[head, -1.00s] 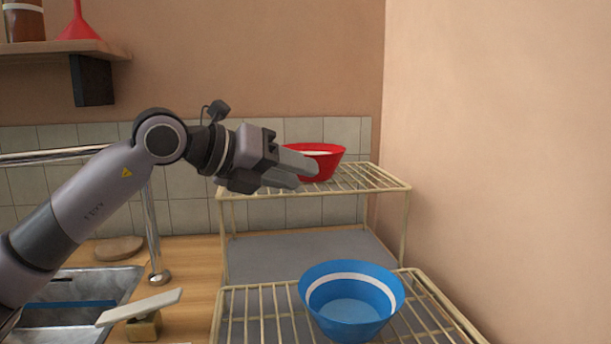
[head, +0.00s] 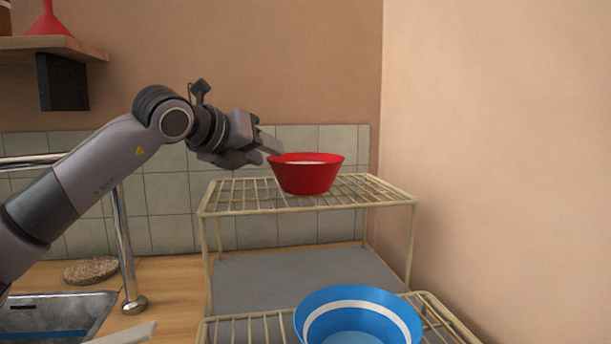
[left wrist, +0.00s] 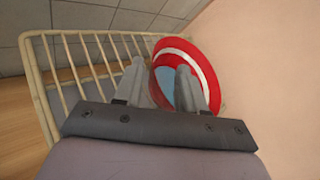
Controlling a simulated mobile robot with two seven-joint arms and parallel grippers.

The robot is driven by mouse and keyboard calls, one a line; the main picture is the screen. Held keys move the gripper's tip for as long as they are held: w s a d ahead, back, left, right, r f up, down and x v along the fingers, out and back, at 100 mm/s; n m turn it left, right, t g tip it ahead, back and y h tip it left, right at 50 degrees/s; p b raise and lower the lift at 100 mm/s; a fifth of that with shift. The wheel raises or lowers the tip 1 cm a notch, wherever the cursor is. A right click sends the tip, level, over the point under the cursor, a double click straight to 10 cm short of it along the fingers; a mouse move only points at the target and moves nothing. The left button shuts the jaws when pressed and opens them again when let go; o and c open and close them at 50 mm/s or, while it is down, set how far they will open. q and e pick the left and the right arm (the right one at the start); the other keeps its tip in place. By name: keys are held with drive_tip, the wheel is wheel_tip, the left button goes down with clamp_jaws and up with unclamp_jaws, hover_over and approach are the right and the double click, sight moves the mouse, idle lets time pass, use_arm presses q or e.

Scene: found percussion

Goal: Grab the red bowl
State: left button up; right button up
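The red bowl (head: 308,179), with a white band inside, stands upright on the upper wire rack (head: 236,196). My left gripper (head: 270,153) is at the bowl's left rim, its fingers spread and pointing right. In the left wrist view the gripper (left wrist: 160,70) has a gap between its fingers, and the left rim of the red bowl (left wrist: 206,70) lies near that gap. One finger overlaps the bowl's inside and the other is by its outer left side. I cannot tell whether either finger touches the bowl. My right gripper is not in view.
A blue bowl (head: 357,318) stands on the lower wire rack in front. The wall (head: 480,150) is close on the right and tiles are behind the rack. A sink (head: 50,318) with a tap (head: 128,250) is at left. A shelf (head: 40,48) hangs at upper left.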

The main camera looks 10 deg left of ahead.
sight(276, 158)
use_arm(q)
drive_tip(key=shift+p+x, duration=0.35)
drive_tip(key=shift+x, duration=2.15)
drive_tip(key=shift+a+f, duration=0.1)
drive_tip(key=shift+a, duration=0.1)
clamp_jaws()
